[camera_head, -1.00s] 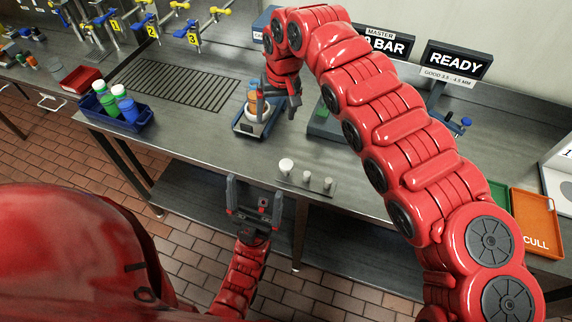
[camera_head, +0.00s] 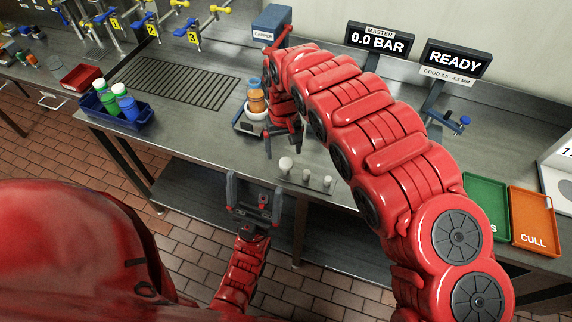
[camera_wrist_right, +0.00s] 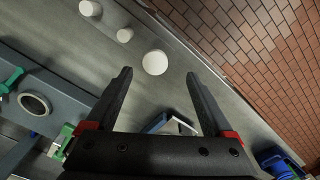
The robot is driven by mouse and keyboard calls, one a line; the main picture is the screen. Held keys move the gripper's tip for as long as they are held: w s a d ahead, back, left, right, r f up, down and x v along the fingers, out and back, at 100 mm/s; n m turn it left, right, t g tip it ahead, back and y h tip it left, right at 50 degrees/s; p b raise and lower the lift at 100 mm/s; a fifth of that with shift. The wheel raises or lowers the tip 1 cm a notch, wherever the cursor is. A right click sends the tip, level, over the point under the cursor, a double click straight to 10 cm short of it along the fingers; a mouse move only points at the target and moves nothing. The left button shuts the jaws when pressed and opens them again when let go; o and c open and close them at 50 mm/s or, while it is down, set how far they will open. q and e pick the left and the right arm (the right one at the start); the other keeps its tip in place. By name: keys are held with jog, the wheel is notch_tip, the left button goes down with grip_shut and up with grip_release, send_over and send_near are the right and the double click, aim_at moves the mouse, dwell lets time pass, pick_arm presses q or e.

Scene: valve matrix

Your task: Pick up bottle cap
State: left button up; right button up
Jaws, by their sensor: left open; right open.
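The largest, perhaps the bottle cap (camera_head: 285,163), is at the left end. In the right wrist view the largest white disc (camera_wrist_right: 155,62) lies between the fingertip lines, below the gripper. My right gripper (camera_head: 284,147) is open and empty, above the table just behind the largest piece. Its fingers also show in the right wrist view (camera_wrist_right: 158,74). My left gripper (camera_head: 254,184) is open and empty in front of the table edge.
A blue crate (camera_head: 140,122) holds bottles with white and green tops at the left. A red bin (camera_head: 82,77) stands behind it. Green (camera_head: 487,205) and orange (camera_head: 535,218) trays lie at the right. A blue capper box (camera_head: 271,22) and displays stand at the back.

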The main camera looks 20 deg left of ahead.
aim_at(286, 162)
jog(key=shift+f, duration=0.35)
jog(key=shift+f+p, duration=0.15)
jog(key=shift+p, duration=0.35)
jog(key=f+p, duration=0.2)
jog(key=shift+w+d+f, duration=0.2)
jog(key=shift+w+f, duration=0.1)
jog(key=shift+f, duration=0.1)
jog(key=shift+f+p, duration=0.3)
jog(key=shift+f, duration=0.7)
grip_shut()
